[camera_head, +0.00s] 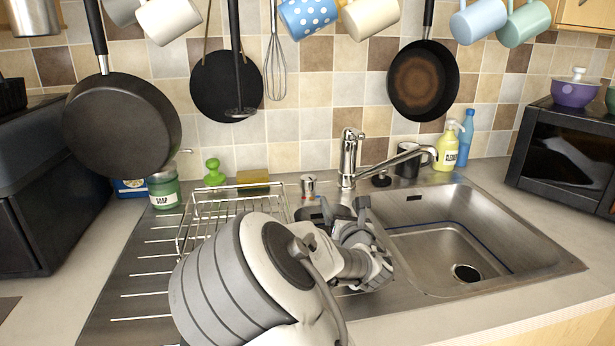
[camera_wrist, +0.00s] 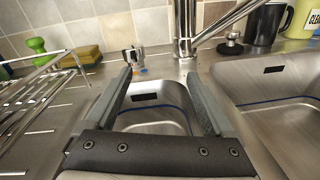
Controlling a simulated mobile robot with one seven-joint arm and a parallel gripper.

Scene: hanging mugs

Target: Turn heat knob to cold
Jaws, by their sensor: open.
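The heat knob (camera_head: 309,184) is a small chrome knob on the sink's back ledge, left of the chrome faucet (camera_head: 348,160). Small coloured marks show at its base, but its setting is too small to read. It also shows in the wrist view (camera_wrist: 133,56), just beyond the left fingertip. My gripper (camera_head: 346,208) is above the small left basin, in front of the knob and faucet. In the wrist view its two fingers (camera_wrist: 159,73) are spread wide with nothing between them. The knob appears apart from the fingers.
A wire dish rack (camera_head: 240,205) stands left of my gripper, with a yellow sponge (camera_head: 253,183) and green brush (camera_head: 214,173) behind it. The faucet spout reaches right over the large basin (camera_head: 450,240). Bottles (camera_head: 446,147) and a black cup (camera_head: 407,162) stand behind. Pans and mugs hang above.

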